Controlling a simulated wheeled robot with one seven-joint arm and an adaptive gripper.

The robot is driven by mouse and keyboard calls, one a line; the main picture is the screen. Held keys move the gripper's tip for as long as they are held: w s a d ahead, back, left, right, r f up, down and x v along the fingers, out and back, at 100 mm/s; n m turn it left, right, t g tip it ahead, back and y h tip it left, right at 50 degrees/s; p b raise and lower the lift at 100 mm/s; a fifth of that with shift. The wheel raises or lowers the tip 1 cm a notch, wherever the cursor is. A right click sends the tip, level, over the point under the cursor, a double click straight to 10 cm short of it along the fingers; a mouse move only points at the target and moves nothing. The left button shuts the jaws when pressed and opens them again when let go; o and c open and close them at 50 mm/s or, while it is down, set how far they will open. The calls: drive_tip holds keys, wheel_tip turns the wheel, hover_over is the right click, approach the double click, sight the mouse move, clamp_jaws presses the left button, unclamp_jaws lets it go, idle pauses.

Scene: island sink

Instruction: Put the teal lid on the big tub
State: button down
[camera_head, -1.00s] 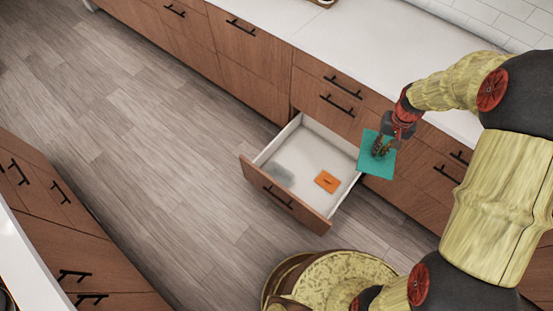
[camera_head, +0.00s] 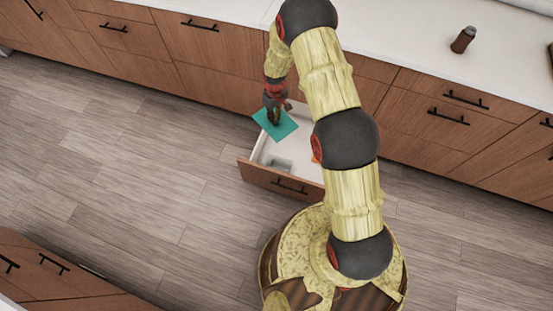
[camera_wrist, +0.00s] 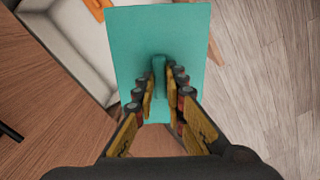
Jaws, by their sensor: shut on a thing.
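My gripper (camera_head: 273,117) is shut on the upright handle of the teal lid (camera_head: 288,131). In the wrist view the teal lid (camera_wrist: 130,45) is a flat rectangle, with its handle between the fingers (camera_wrist: 160,80). The lid is held over the back left of the open drawer (camera_head: 262,178). A greyish, see-through tub (camera_head: 280,164) sits inside the drawer near its front; I cannot tell its exact size. The lid is apart from the tub. The tub does not show clearly in the wrist view.
The wooden floor (camera_head: 130,170) is clear at left.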

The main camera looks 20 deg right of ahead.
drive_tip(key=s+f+n+b, duration=0.3)
drive_tip(key=f+n+b, duration=0.3)
drive_tip(key=f, duration=3.6)
drive_tip(key=shift+b, duration=1.7)
drive_tip(key=shift+s+d+f+b, duration=0.1)
drive_tip(key=shift+b, duration=0.35)
drive_tip(key=shift+f+b, duration=0.45)
drive_tip(key=shift+b, duration=0.3)
drive_tip(key=c, duration=1.8)
unclamp_jaws()
drive_tip(key=shift+c, duration=0.2)
drive_tip(key=o, duration=0.4)
